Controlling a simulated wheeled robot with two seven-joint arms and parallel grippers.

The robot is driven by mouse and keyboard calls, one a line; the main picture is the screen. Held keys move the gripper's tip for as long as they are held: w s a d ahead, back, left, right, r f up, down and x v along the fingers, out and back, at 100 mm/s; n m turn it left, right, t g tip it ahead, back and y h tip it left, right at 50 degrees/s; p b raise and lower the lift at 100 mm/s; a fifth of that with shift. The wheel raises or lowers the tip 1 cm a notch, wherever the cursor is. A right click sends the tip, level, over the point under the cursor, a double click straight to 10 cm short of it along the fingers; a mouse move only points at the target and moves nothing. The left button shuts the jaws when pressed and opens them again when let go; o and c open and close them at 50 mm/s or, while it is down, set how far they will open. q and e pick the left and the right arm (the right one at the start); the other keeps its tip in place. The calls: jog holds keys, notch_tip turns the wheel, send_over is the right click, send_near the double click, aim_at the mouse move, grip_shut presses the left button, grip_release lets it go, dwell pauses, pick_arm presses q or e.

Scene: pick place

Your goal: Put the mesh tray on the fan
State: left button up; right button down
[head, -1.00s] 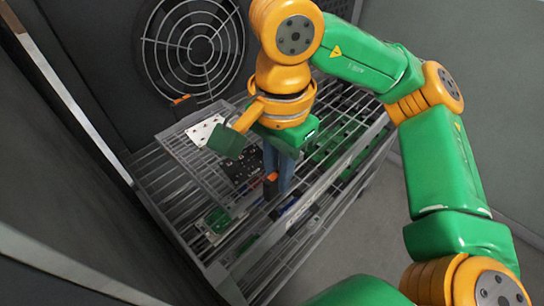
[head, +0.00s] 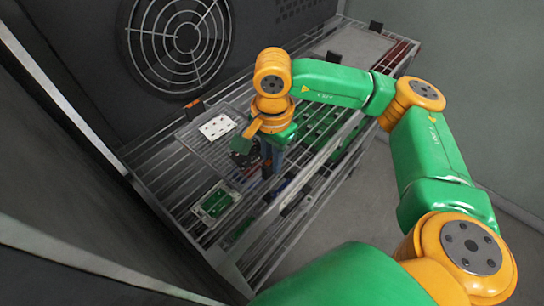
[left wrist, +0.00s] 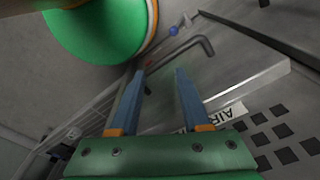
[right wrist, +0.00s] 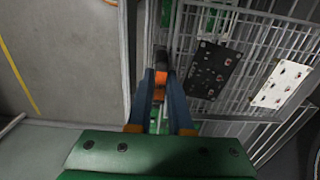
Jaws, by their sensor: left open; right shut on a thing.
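The mesh tray (head: 190,139) is a grey wire tray carrying a white plate (head: 217,127) and a black plate. It also shows in the right wrist view (right wrist: 243,80). My right gripper (head: 269,164) is shut on the tray's near side; an orange-marked grip piece sits between its fingers (right wrist: 160,84) in the right wrist view. My arm hides part of the tray. The round fan (head: 187,38) with its ring grille is on the dark panel behind the tray. My left gripper (left wrist: 160,73) shows only in the left wrist view, open and empty.
A wire rack (head: 165,185) lies below the tray. A green board (head: 214,203) lies on its left part, and more green boards (head: 318,122) lie to the right. A dark wall closes the left side. Bare floor (head: 350,220) shows right of the rack.

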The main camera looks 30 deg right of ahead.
jog(key=c, duration=0.8)
grip_release()
jog(key=shift+c, duration=0.2)
notch_tip(320, 180, up, 12)
